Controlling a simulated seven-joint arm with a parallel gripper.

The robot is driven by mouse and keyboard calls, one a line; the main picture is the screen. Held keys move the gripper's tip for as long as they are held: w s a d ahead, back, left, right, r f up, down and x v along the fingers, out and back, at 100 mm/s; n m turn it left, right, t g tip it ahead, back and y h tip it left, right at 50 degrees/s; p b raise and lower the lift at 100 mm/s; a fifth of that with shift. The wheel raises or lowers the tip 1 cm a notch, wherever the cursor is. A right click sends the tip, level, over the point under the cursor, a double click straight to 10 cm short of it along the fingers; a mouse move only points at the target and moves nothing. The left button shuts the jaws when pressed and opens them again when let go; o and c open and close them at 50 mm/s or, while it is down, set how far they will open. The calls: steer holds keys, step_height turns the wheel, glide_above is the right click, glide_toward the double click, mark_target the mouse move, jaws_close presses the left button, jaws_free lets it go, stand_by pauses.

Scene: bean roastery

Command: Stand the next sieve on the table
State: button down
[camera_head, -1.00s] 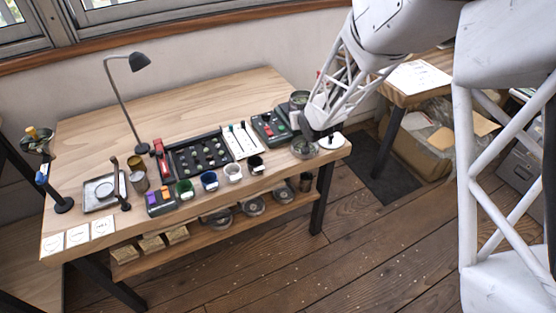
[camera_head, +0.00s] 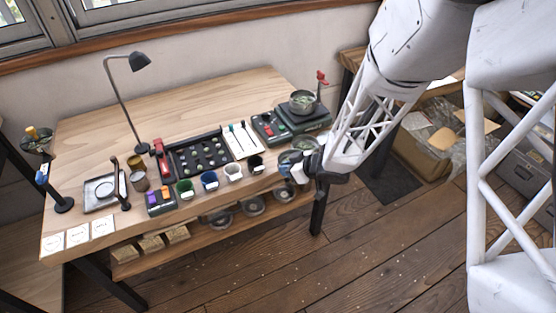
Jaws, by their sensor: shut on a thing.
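My gripper (camera_head: 303,172) is at the table's front right corner, shut on a round grey sieve (camera_head: 288,163) at its left side. The held sieve shows against the table's front edge; whether it touches the table is too small to tell. Another round sieve (camera_head: 304,143) sits on the table (camera_head: 215,95) just behind my gripper and is partly covered. Two sieves, one at the left (camera_head: 220,218) and one at the right (camera_head: 253,206), lie on the lower shelf. A further round grey shape (camera_head: 285,190) shows below the held sieve; I cannot tell what it is.
A dark green scale (camera_head: 305,120) with a round pan stands at the back right, beside a control box (camera_head: 270,127). Several cups, a black bean tray (camera_head: 200,155) and a lamp (camera_head: 125,100) occupy the table. The back of the table is clear.

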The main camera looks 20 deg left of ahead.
steer(key=s, duration=0.1)
steer(key=s+d+f+n+g, duration=0.1)
steer(key=s, duration=0.1)
steer(key=s+n, duration=0.1)
steer(key=s, duration=0.1)
steer(key=shift+s+d+f+g, duration=0.15)
steer(key=shift+d+f+g, duration=0.1)
steer(key=shift+f+g, duration=0.15)
steer(key=w+a, duration=0.3)
steer(key=w, duration=0.1)
steer(key=w+a+f, duration=0.1)
steer(key=w+a, duration=0.2)
steer(key=w, duration=0.2)
steer(key=w+a, duration=0.3)
steer(key=w, duration=0.1)
steer(key=shift+w+f, duration=0.15)
steer(key=shift+w, duration=0.05)
steer(key=shift+f, duration=1.75)
steer(key=shift+f, duration=0.2)
steer(key=c, duration=1.3)
jaws_free()
steer(key=shift+o, duration=0.2)
